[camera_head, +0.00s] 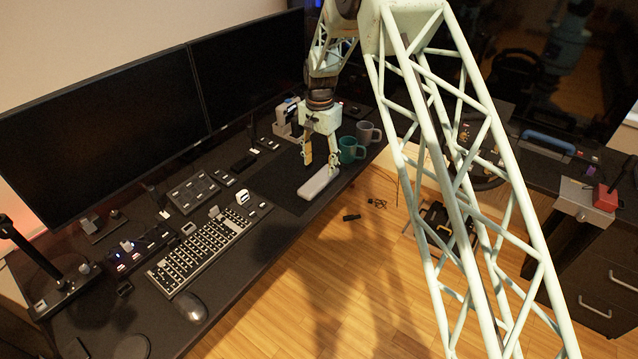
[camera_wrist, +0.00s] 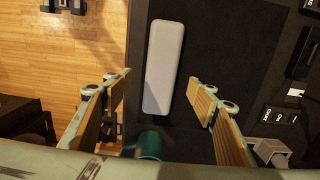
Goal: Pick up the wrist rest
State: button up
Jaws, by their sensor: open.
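The wrist rest (camera_head: 318,184) is a pale grey, long rounded bar. It lies flat near the front edge of the dark desk. In the wrist view the wrist rest (camera_wrist: 163,66) stands lengthwise, between and beyond my fingertips. My gripper (camera_head: 319,162) points down just above and behind it. In the wrist view my gripper (camera_wrist: 160,84) is open, with its wood-coloured finger pads wide apart and nothing between them. I cannot tell the exact height of the fingertips above the desk.
A teal mug (camera_head: 350,150) stands close to the right of my gripper, with a grey mug (camera_head: 368,133) behind it. A keyboard (camera_head: 205,246) and mouse (camera_head: 190,307) lie to the left. Two monitors (camera_head: 110,105) stand behind. The desk edge drops to the wooden floor (camera_head: 330,260).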

aim_at(319, 178)
jog(key=shift+f, duration=0.7)
jog(key=shift+f, duration=0.15)
jog(key=shift+a+f+b, duration=0.1)
jog(key=shift+f+b, duration=0.5)
jog(key=shift+f, duration=1.85)
jog(key=c, duration=1.1)
